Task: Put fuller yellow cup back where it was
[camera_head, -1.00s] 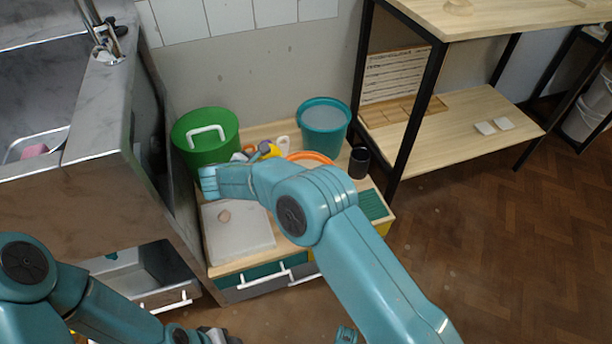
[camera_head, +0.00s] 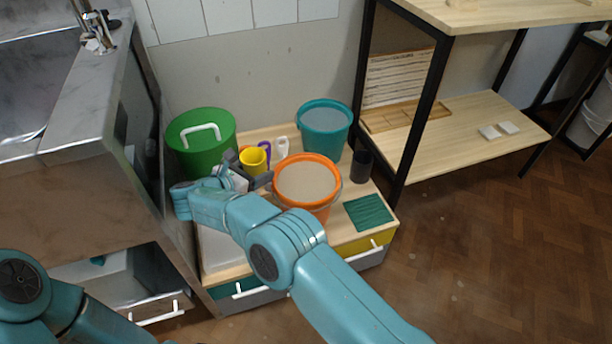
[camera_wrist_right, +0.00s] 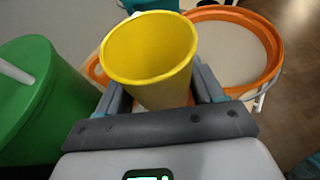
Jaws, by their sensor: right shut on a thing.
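A yellow cup (camera_head: 255,160) is between the jaws of my right gripper (camera_head: 247,177) in the head view. In the right wrist view the same cup (camera_wrist_right: 150,58) has its open mouth facing the camera, with a gripper finger on each side. Its inside looks plain yellow; I cannot tell how much is in it. The cup is left of an orange bucket (camera_head: 308,190) of pale liquid and right of a green bucket (camera_head: 203,150). No second yellow cup is visible. My left arm shows at the lower left, but its gripper is outside the picture.
A teal bucket (camera_head: 325,125), a dark cup (camera_head: 361,167), a purple item (camera_head: 265,148) and a white item (camera_head: 282,147) stand on the wooden cabinet top. A green ribbed mat (camera_head: 368,212) lies at its right front. A steel sink unit (camera_head: 85,130) borders the left.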

